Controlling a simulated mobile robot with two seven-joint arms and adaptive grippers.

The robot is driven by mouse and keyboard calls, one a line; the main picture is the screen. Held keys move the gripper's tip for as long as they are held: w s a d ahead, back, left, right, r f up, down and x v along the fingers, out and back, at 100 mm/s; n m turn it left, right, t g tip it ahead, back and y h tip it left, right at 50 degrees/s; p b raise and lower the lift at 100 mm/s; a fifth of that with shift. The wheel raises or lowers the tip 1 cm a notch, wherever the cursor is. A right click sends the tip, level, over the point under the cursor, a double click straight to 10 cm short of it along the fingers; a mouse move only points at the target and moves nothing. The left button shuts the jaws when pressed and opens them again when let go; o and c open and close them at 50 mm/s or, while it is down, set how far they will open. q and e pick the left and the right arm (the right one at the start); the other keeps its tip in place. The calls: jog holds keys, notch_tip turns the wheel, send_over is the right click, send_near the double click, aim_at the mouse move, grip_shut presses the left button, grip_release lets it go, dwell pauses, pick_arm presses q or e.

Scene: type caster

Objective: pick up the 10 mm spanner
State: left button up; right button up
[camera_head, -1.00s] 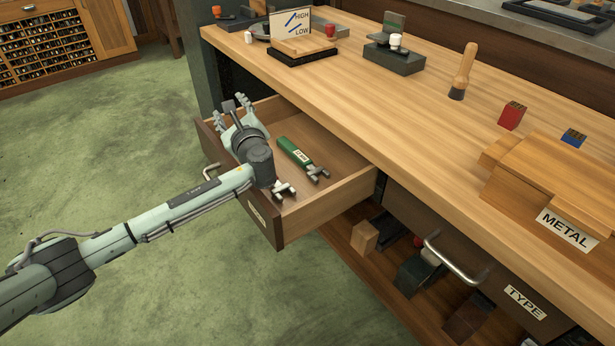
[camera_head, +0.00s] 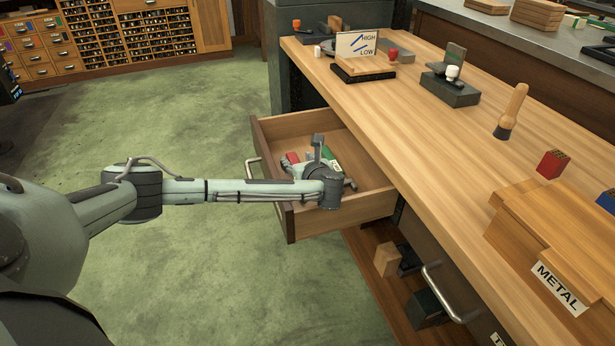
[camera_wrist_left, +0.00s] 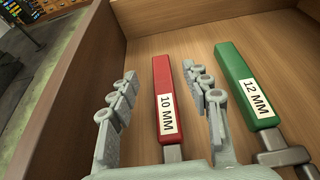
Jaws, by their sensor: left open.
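The 10 mm spanner has a red handle with a white "10 MM" label (camera_wrist_left: 166,114) and lies in the open drawer (camera_head: 349,212). In the head view only a bit of its red handle (camera_head: 292,158) shows; my arm hides the rest. My left gripper (camera_wrist_left: 160,72) is open, with one finger on each side of the red handle in the wrist view. My right gripper is not in view.
The drawer's side wall (camera_wrist_left: 70,80) rises to the left of my fingers. The workbench top (camera_head: 440,135) overhangs the drawer on the right and carries a brush (camera_head: 511,112) and a wooden METAL box (camera_head: 550,235). Green floor is free to the left.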

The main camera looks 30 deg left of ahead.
aim_at(291, 154)
pick_arm(q)
jog(key=x, duration=0.6)
jog(key=shift+a, duration=0.1)
jog(key=shift+c, duration=0.6)
grip_shut()
